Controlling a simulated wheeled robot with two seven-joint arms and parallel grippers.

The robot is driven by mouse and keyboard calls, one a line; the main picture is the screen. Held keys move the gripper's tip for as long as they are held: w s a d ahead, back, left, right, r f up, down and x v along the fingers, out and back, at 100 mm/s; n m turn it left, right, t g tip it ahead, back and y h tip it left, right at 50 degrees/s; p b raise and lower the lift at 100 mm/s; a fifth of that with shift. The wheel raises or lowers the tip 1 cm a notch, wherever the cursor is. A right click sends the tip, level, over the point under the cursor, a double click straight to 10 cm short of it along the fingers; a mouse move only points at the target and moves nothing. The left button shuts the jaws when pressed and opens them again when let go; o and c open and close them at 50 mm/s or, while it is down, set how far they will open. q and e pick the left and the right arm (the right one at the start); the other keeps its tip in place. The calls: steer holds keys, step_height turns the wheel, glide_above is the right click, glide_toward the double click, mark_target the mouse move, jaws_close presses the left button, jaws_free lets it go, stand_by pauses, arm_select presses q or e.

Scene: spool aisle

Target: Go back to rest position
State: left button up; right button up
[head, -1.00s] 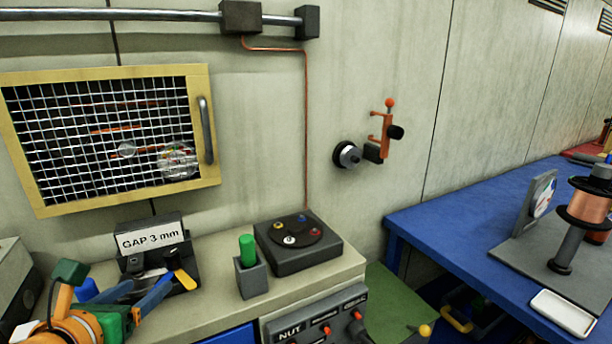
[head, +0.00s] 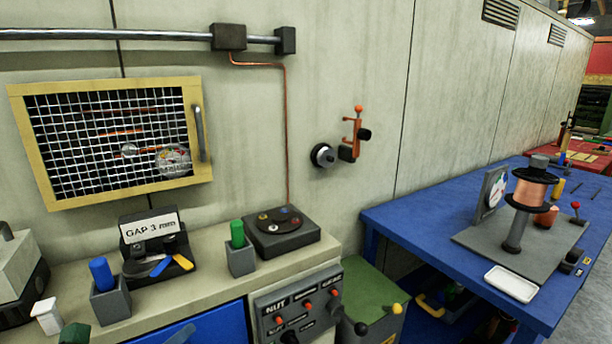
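Whether that gripper is open or holds anything is hidden. My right gripper and arm are out of view.
A beige counter carries a blue plug in a grey holder (head: 109,302), a black box labelled GAP 3 mm (head: 130,262), a green plug (head: 237,234) and a dark dial box (head: 281,243). A blue table (head: 405,216) with a copper spool (head: 528,194) stands right.

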arm_select(q)
steer(key=s+d+f+n+g, duration=0.35)
steer(key=s+f+n, duration=0.6)
steer(key=n, duration=0.35)
steer(key=s+d+f+n+g, duration=0.2)
steer(key=s+f+n+g, duration=0.3)
steer(key=s+f+n, duration=0.55)
step_height(320, 180, down, 18)
steer(key=s+r+n+g, duration=0.1)
steer(key=s+n, duration=0.1)
steer(key=n, duration=0.1)
steer(key=s+a+f+g, duration=0.1)
steer(key=s+a+f, duration=0.1)
steer(key=s+f, duration=0.7)
steer(key=shift+s+f+y+p, duration=0.3)
steer(key=shift+s+f, duration=0.05)
steer(key=shift+s, duration=0.8)
